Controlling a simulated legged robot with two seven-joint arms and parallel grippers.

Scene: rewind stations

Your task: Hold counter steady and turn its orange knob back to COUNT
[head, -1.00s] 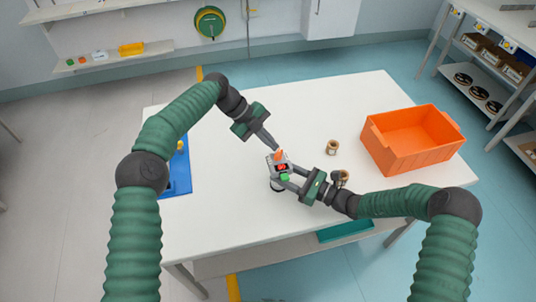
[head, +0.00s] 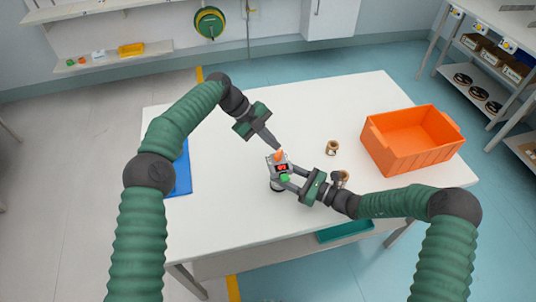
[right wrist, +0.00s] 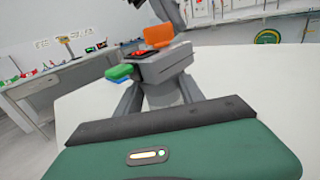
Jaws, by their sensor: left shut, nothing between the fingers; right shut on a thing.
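The counter (head: 279,170) is a small grey device on the white table, with a dark face showing red, a green part and an orange knob (head: 279,156) at its far end. My right gripper (head: 287,180) is shut on the counter's body from the right. In the right wrist view the counter's grey body (right wrist: 168,66) sits between the fingers, with its orange knob (right wrist: 158,36) on top. My left gripper (head: 278,147) is shut and empty, its fingertips right by the knob. I cannot tell whether they touch it or read the knob's setting.
An orange crate (head: 412,138) stands at the table's right. Small brown spools (head: 332,147) lie between it and the counter, one partly behind my right gripper. A blue mat (head: 182,175) lies at the left edge. The front of the white table (head: 225,225) is clear.

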